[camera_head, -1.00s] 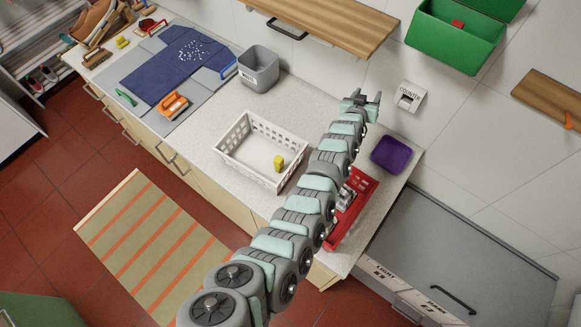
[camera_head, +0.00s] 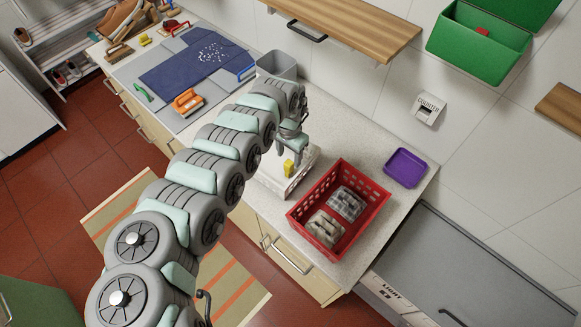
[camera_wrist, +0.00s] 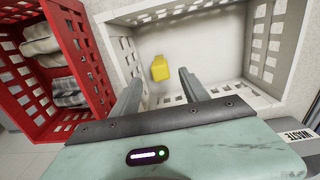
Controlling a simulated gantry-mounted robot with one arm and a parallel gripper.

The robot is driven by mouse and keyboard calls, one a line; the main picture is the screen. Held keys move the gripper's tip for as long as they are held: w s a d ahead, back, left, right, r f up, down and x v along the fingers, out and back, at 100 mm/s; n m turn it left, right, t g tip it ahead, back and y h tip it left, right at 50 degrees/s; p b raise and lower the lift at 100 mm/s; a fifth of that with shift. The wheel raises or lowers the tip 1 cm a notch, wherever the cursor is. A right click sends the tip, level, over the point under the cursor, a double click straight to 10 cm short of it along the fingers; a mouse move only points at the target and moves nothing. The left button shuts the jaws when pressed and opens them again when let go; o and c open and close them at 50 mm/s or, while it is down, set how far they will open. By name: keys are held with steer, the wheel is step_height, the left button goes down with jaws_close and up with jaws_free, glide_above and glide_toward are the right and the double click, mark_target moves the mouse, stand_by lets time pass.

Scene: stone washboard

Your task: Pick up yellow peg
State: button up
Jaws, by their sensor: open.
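The yellow peg (camera_head: 289,167) is a small block inside the white basket (camera_head: 306,160). In the wrist view the yellow peg (camera_wrist: 160,68) stands on the floor of the white basket (camera_wrist: 262,100), near its left wall. My gripper (camera_head: 291,146) is above the basket and points down toward the peg. In the wrist view my gripper (camera_wrist: 157,84) is open, its two fingers on either side of the peg in the picture and apart from it.
A red basket (camera_head: 300,213) with grey and pale bundles stands beside the white basket. A purple tray (camera_head: 405,168) lies to its right. A grey bin (camera_head: 277,66) is behind my arm. A wooden shelf (camera_head: 355,28) hangs on the wall above.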

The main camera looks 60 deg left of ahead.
mark_target(289, 168)
steer(key=shift+s+f, duration=0.1)
steer(key=shift+f, duration=3.85)
jaws_close()
